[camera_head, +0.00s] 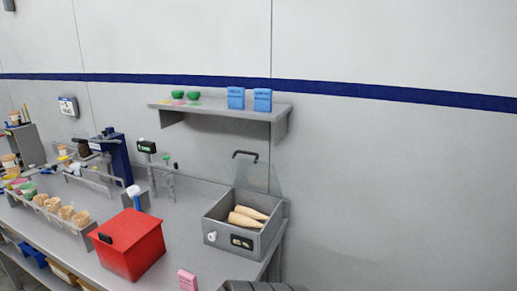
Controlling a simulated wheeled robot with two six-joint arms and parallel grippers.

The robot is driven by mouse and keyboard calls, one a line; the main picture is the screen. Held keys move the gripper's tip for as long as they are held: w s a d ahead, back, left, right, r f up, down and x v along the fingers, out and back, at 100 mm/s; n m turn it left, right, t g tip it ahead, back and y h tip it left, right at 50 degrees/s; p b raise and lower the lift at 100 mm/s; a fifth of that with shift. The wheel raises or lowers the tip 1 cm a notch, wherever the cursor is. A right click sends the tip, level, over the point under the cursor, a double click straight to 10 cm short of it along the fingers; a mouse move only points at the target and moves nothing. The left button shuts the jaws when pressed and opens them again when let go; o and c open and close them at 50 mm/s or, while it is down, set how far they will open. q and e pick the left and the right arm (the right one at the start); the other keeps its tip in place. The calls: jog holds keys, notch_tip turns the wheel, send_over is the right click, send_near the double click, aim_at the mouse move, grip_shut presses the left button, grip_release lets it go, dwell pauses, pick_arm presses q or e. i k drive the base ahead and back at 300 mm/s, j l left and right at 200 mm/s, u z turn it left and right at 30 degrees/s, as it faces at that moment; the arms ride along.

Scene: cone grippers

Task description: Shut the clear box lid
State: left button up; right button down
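A grey box (222,238) stands at the right end of the grey workbench, with several tan cones (248,216) lying inside. Its clear lid (262,178) stands raised at the back of the box, close to the wall, and is faint against it. A black handle (245,154) sits at the top of the lid. The box front carries a round white knob or disc (212,237) and a dark label. Neither of my grippers is in view.
A red box (130,245) stands left of the grey box, with a pink carton (187,280) near the front edge. A shelf (225,106) with blue cartons (236,97) and green bowls hangs above. A dark ribbed object shows at the bottom edge.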

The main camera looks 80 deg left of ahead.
aim_at(257, 157)
jog(key=i+j+u, duration=0.1)
jog(key=i+u, duration=0.15)
jog(key=u, duration=0.2)
jog(key=i+u, duration=0.25)
jog(key=u, duration=0.15)
jog(key=i+u, duration=0.25)
jog(key=u, duration=0.2)
jog(key=i+l+u, duration=0.15)
jog(key=u, duration=0.3)
jog(key=i, duration=0.05)
